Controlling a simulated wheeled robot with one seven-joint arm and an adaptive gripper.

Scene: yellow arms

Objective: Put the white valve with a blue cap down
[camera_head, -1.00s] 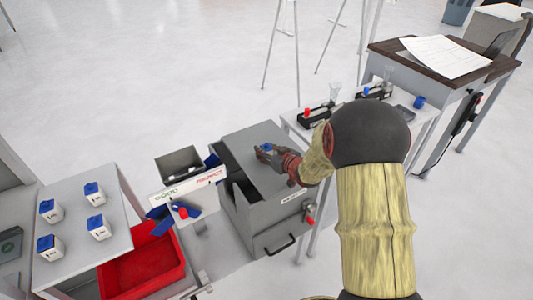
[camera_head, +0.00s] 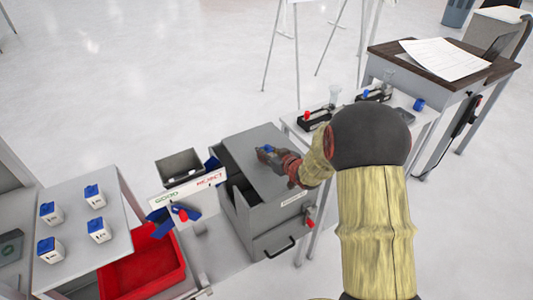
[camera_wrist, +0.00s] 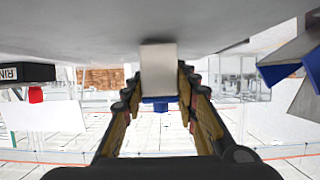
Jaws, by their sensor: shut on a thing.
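The white valve with a blue cap is between the fingers of my gripper (camera_head: 268,153), over the top of the grey cabinet (camera_head: 251,141). In the head view only its blue cap (camera_head: 267,149) shows clearly. In the wrist view the valve's white body (camera_wrist: 158,68) and blue cap sit between the two fingers of my gripper (camera_wrist: 160,100), which are shut on it. The white body reaches the grey surface (camera_wrist: 90,32) at the top of that view. I cannot tell whether it rests on that surface.
Several similar blue-capped valves (camera_head: 99,229) stand on a grey table at the left. A red bin (camera_head: 142,268) is below it. A GOOD/REJECT sign (camera_head: 190,189) and a dark open box (camera_head: 180,165) are left of the cabinet. Fixtures (camera_head: 318,118) stand behind it.

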